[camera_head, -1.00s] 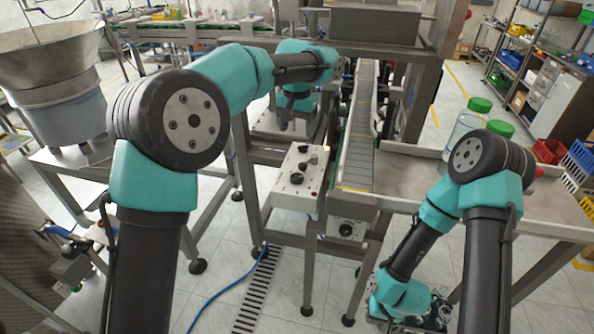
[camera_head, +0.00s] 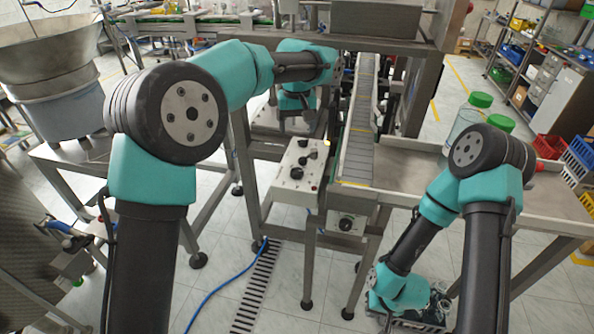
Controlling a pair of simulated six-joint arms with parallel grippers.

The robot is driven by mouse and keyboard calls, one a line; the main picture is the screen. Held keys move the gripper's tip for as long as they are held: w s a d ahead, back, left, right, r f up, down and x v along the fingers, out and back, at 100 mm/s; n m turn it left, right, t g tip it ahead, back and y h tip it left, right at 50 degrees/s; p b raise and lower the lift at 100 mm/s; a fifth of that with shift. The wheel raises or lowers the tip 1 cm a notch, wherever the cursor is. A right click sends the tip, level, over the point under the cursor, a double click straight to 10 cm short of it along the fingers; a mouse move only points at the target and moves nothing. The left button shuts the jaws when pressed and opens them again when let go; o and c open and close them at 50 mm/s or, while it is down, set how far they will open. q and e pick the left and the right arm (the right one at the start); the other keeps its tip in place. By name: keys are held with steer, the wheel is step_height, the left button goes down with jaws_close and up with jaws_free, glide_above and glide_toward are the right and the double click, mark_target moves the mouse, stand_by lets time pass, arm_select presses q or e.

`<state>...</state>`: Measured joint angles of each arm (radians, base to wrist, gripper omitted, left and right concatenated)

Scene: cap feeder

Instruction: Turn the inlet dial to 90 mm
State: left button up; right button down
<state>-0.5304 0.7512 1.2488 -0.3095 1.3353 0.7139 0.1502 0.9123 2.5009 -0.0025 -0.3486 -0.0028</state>
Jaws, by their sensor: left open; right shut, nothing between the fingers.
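A round black dial (camera_head: 346,224) sits on a small grey box below the front end of the conveyor. A sloped control panel (camera_head: 296,174) with several black knobs stands to its left. I cannot tell from here which one is the inlet dial, and no scale is readable. My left gripper (camera_head: 295,122) hangs fingers down behind the panel, open and apart from the knobs. My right arm reaches down on the right. Its gripper (camera_head: 388,324) is low at the bottom edge, partly hidden, shut and empty, away from the dial and panel.
The narrow conveyor (camera_head: 358,130) runs away from me beside a steel table (camera_head: 400,172). Green-capped jars (camera_head: 480,100) stand behind my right arm. A feeder bowl (camera_head: 48,50) is at the left. A blue hose (camera_head: 215,290) lies by a floor drain (camera_head: 255,292). Free floor lies in front.

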mark_target(296, 171)
arm_select(q)
step_height(296, 171, down, 16)
steer(key=shift+f, duration=0.1)
stand_by(0.5)
steer(key=shift+c, duration=0.3)
steer(key=c, duration=0.9)
steer(key=shift+o, duration=0.2)
steer(key=shift+m, duration=0.4)
steer(key=m, duration=0.5)
steer(key=shift+a, duration=0.1)
steer(key=m, duration=0.5)
steer(key=shift+w+a, duration=0.1)
